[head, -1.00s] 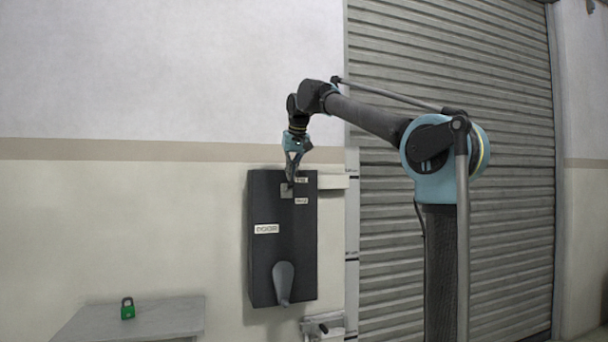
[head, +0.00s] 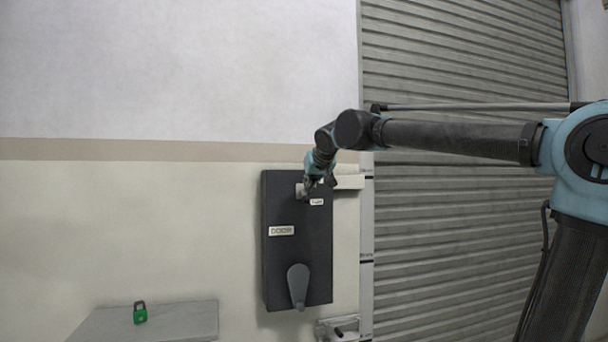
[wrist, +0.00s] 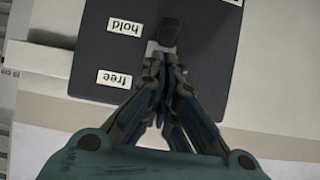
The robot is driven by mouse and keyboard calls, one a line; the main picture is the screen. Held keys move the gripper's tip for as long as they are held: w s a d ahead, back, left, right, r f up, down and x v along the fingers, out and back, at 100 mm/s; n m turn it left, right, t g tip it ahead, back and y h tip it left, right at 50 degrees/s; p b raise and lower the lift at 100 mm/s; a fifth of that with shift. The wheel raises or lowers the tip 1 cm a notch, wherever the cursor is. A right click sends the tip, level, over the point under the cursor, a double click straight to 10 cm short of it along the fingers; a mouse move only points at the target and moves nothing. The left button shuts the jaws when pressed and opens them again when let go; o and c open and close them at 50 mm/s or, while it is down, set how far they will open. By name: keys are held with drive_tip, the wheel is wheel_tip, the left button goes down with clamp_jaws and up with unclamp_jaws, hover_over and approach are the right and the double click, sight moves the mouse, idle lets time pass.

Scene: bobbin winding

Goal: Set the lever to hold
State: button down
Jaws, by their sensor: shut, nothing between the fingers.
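The dark box (head: 288,260) hangs on the wall. In the wrist view its labels appear upside down: "hold" (wrist: 127,27) and "free" (wrist: 119,79). A small dark lever knob (wrist: 170,30) sits level with the "hold" label there, with a light plate (wrist: 153,47) partly visible beside it. My gripper (wrist: 166,60) is shut and empty, its fingertips right at the knob on the "free" side; I cannot tell whether they touch.
A larger grey handle (head: 298,283) hangs low on the box, below a "DOOR" label (head: 281,231). A green padlock (head: 140,313) stands on a grey table (head: 185,321) at lower left. A ribbed shutter (head: 450,230) is to the right. A bracket (head: 338,328) sits below the box.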

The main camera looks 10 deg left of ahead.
drive_tip(key=shift+w, duration=0.1)
drive_tip(key=shift+w+a+r, duration=0.3)
drive_tip(key=shift+w+a, duration=0.1)
drive_tip(key=shift+w, duration=0.1)
idle(0.3)
